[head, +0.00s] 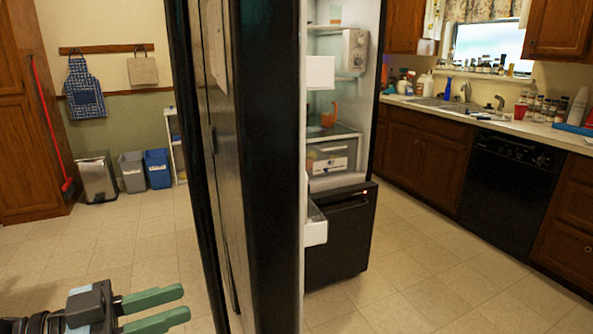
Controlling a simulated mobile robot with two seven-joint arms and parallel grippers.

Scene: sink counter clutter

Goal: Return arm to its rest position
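My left gripper (168,307) is at the lower left of the head view, low over the tiled floor. Its two green fingers point right and stand apart, with a gap between them and nothing in it. The near face of the open fridge door is to the right of the fingertips, and I see no contact. My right gripper is not in view.
The open black fridge door (275,170) fills the middle. Behind it, the fridge interior holds an orange pitcher (329,115). A sink (445,104) and cluttered counter line the right. Bins (157,168) stand at the back left. The left floor is clear.

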